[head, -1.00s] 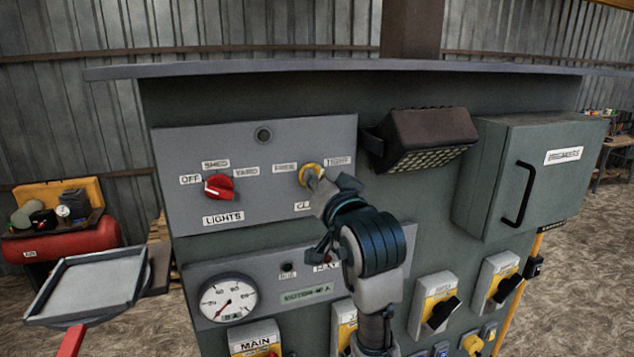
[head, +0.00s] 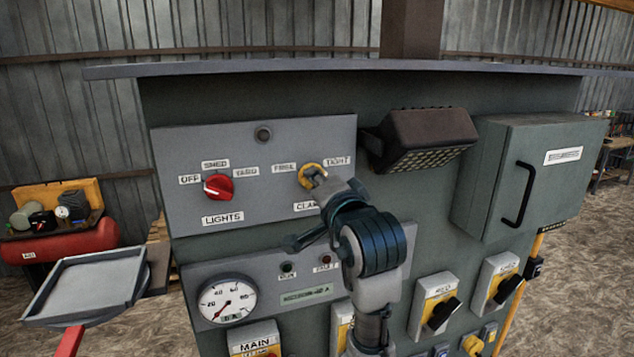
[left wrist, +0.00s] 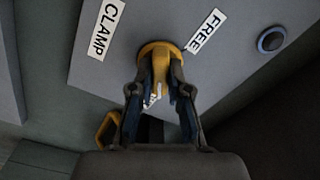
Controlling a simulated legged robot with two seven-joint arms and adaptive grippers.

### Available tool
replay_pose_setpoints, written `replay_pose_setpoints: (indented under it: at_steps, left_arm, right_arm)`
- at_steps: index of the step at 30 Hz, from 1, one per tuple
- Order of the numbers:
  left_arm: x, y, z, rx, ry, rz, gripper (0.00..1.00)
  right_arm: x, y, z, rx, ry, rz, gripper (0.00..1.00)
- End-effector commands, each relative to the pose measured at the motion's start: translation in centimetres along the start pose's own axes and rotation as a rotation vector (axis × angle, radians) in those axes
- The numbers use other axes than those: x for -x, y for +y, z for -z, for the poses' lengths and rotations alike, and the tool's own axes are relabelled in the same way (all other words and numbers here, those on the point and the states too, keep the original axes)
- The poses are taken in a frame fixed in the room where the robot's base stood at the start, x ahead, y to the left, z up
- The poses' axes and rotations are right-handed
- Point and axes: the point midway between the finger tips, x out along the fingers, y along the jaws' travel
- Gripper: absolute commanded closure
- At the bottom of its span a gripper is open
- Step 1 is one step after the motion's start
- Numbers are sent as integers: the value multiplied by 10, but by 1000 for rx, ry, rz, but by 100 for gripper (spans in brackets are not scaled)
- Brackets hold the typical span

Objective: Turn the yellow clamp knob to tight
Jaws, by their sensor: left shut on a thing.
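The yellow clamp knob (head: 310,174) sits on the upper grey panel, between the FREE label (head: 284,168) and the TIGHT label (head: 338,161). The CLAMP label below it is partly hidden by my left gripper. My left gripper (head: 318,182) is at the knob and shut on it. In the left wrist view the fingers (left wrist: 160,92) close on both sides of the yellow knob (left wrist: 160,52), with the FREE label (left wrist: 206,31) and the CLAMP label (left wrist: 107,28) nearby. My right gripper is not in view.
A red lights knob (head: 218,187) is left of the clamp knob. A lamp (head: 425,138) juts out to the right, beside a grey cabinet (head: 530,175). A gauge (head: 228,301) and several switches lie below. A grey tray (head: 88,285) stands at the left.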

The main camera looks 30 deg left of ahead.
Motion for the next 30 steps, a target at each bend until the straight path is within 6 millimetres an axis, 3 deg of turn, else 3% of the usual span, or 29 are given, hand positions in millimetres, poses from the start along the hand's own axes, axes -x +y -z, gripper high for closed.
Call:
replay_pose_setpoints:
  at_steps: [10, 11, 13, 23, 26, 30]
  left_arm:
    - [0, 0, 2, -5, 5, 2, 100]
    - [0, 0, 2, -5, 5, 2, 76]
    - [0, 0, 1, -4, 4, 1, 59]
    - [4, -1, 0, -1, 2, 1, 58]
    - [13, -1, 0, -1, 3, 0, 58]
    - [41, 1, 2, -1, 5, -1, 58]
  right_arm:
    - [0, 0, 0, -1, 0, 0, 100]
    - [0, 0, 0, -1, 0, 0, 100]
    - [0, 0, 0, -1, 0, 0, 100]
    - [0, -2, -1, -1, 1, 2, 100]
    - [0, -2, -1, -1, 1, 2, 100]
    - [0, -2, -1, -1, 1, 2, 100]
